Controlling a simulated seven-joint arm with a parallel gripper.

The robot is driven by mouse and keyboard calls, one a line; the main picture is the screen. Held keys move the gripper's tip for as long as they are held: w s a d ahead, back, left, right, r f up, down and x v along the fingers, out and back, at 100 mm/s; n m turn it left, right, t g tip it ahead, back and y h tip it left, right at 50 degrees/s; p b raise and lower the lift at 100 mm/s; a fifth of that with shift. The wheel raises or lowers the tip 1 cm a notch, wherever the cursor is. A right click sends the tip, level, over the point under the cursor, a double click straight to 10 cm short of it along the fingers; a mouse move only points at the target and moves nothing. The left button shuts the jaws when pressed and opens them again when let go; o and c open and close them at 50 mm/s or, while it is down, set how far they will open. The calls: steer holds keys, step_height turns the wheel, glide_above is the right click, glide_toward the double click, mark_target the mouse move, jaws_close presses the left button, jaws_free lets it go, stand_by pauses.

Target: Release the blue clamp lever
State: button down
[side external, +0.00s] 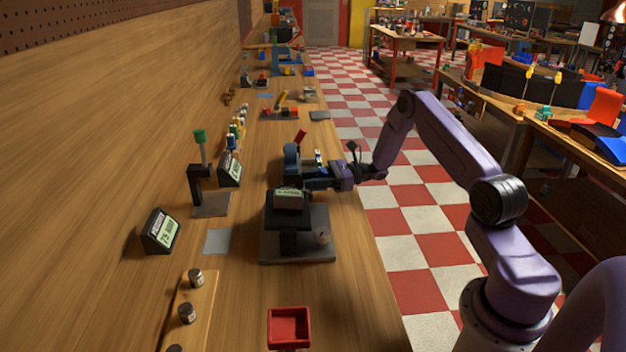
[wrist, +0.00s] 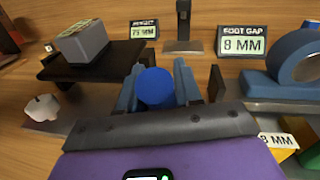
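A blue cylindrical knob (wrist: 155,87), which looks like the end of the blue clamp lever, stands between the two fingers of my gripper (wrist: 158,80) in the wrist view. The fingers lie close on either side of it. I cannot tell whether they press on it or are apart from it. The rest of the lever is hidden behind the dark bar of my gripper. In the side view my gripper (side external: 312,183) reaches left over the bench, low beside a dark blue ring-shaped fixture (side external: 291,160). The ring (wrist: 290,58) also shows right of the fingers in the wrist view.
A black stand (side external: 298,243) carrying a grey labelled block (wrist: 83,43) is close to my gripper. A pale knob (wrist: 42,107) sits on its base. Behind are a post on a plate (wrist: 184,22) and two displays, one reading "FOOT GAP 8 MM" (wrist: 244,41). A red tray (side external: 289,328) is nearer the camera.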

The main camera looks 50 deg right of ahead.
steer(key=shift+w+a+r+g+h, duration=0.2)
steer(key=shift+w+a+g+h, duration=0.15)
steer(key=shift+h, duration=0.25)
steer(key=shift+w+a+f+g+h, duration=0.1)
steer(key=shift+w+a+g+h, duration=0.05)
steer(key=shift+g+h, duration=0.5)
steer(key=c, duration=0.8)
jaws_free()
steer(key=shift+c, duration=0.2)
steer(key=v, duration=1.7)
steer(key=shift+s, duration=0.25)
